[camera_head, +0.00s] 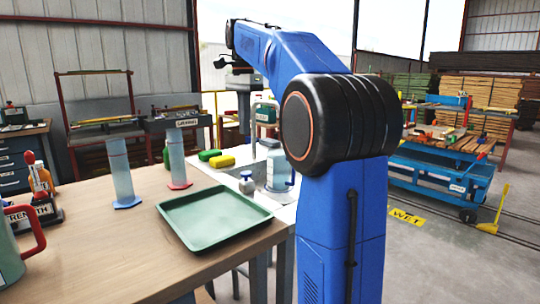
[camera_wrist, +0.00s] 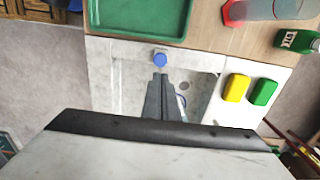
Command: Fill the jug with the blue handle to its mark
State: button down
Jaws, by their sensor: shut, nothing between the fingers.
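A green tray (camera_head: 213,218) lies on the wooden table. Two tall cylinders, one blue-based (camera_head: 121,172) and one red-based (camera_head: 177,158), stand behind it. Yellow (camera_wrist: 236,88) and green (camera_wrist: 264,92) sponges lie beside the sink. A red-handled jug (camera_head: 12,262) is at left.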

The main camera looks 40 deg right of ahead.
aim_at(245, 172)
jog(key=shift+w+r, duration=0.1)
jog(key=shift+r, duration=0.7)
notch_tip(245, 172, down, 14)
jog(key=shift+f, duration=0.1)
dwell(0.4)
